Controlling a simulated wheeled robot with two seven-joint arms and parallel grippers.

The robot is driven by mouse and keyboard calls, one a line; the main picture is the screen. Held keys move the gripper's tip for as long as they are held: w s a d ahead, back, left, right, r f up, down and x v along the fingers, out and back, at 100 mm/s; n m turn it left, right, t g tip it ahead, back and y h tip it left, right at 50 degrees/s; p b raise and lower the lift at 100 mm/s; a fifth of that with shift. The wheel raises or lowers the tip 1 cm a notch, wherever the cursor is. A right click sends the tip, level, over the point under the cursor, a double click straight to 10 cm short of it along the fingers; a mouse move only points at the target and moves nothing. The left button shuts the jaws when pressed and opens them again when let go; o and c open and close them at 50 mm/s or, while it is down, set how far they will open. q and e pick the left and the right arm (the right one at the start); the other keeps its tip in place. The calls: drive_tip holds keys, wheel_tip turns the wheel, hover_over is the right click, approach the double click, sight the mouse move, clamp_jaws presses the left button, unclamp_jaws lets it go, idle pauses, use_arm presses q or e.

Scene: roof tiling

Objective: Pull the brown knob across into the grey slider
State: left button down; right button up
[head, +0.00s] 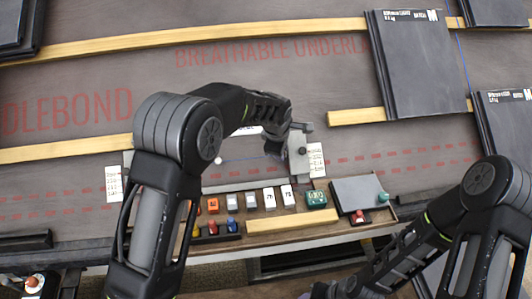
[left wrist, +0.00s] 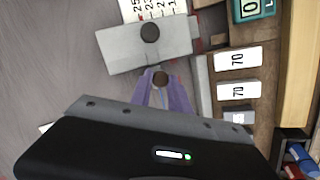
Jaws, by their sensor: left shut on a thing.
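The grey slider (left wrist: 120,50) is a block with a dark round knob on top, in the upper middle of the left wrist view. In the head view the slider (head: 304,168) sits at the right end of a pale frame. The brown knob (left wrist: 161,78) is small and dark, close beside the slider's near edge; whether they touch is unclear. My left gripper (left wrist: 163,92) has its purple fingers shut on the brown knob. In the head view my left gripper (head: 276,148) covers the knob. My right gripper (head: 322,291) is partly cut off at the bottom edge.
A wooden tray (head: 290,237) below the frame holds coloured blocks, white number tags (head: 269,197), a green display (head: 316,199) and a grey plate (head: 357,192). Printed cards (head: 316,160) flank the frame. Dark slates (head: 418,70) and battens (head: 220,41) lie beyond.

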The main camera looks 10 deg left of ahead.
use_arm(q)
drive_tip(key=shift+d, duration=0.2)
drive_tip(key=c, duration=1.2)
unclamp_jaws()
drive_tip(key=shift+w, duration=0.1)
drive_tip(key=v, duration=0.7)
drive_tip(key=shift+r+p, duration=0.35)
drive_tip(key=shift+p, duration=0.05)
drive_tip(key=w+p+v, duration=0.1)
drive_tip(key=p+v, duration=0.6)
drive_tip(key=v, duration=0.3)
drive_tip(key=shift+d+r, duration=0.45)
drive_tip(key=shift+d, duration=0.15)
